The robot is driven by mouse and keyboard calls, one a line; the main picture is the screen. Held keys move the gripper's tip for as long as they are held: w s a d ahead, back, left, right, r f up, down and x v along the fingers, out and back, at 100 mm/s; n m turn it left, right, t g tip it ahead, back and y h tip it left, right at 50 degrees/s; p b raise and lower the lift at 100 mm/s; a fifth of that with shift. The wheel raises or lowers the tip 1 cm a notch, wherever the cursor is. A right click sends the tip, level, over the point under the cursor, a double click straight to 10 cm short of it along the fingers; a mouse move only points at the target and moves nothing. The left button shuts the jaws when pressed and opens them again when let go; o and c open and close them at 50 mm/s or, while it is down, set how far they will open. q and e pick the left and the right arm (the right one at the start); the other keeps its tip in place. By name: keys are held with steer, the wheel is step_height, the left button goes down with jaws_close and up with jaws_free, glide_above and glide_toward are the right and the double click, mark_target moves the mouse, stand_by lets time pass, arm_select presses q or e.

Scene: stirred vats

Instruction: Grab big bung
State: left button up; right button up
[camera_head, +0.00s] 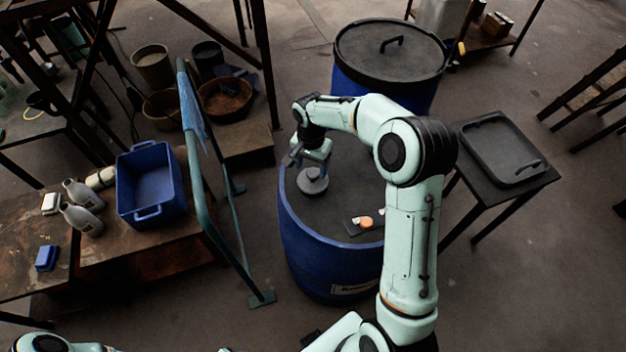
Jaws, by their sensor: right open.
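A round dark grey bung (312,183) sits on the dark top of a blue vat (330,264), towards the left of that top. My right gripper (309,161) is above the bung and very near it, with its jaws open. I cannot tell whether the fingers touch the bung. A small orange cap (366,222) lies on a dark plate on the vat top, nearer the front right. My right arm covers the right part of the vat. Of my left arm only a bit shows at the bottom left, and its gripper is out of view.
A second blue vat with a black lid (390,50) stands behind. A small table with a black tray (500,150) is at right. A green metal rail (205,190) stands left of the vat, beside a bench with a blue crate (150,185) and grey bottles (82,219).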

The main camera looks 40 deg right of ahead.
mark_target(313, 172)
steer(key=f, duration=0.5)
steer(key=shift+w+d+f, duration=0.15)
steer(key=shift+w+d, duration=0.05)
steer(key=shift+d, duration=0.2)
steer(key=c, duration=1.2)
